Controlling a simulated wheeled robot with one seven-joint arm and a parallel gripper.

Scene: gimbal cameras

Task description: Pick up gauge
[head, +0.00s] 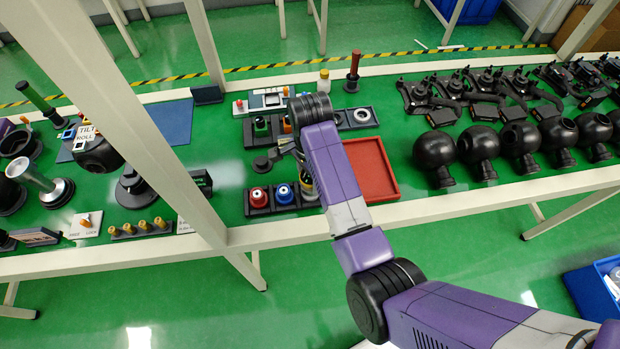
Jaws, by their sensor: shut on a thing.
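My gripper (287,148) is at the end of my purple arm, over the middle of the workbench, and my forearm hides much of it. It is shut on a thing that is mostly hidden. A dark round piece with a short stem (262,164), which looks like the gauge, is right beside the jaws on their left. I cannot make out its face, or whether it touches the bench.
A red tray (382,190) lies right of my forearm. A red cap (259,196) and a blue cap (283,193) sit in black holders near the front edge. Black round housings (435,149) line the right. A pale frame post (150,120) crosses the left side.

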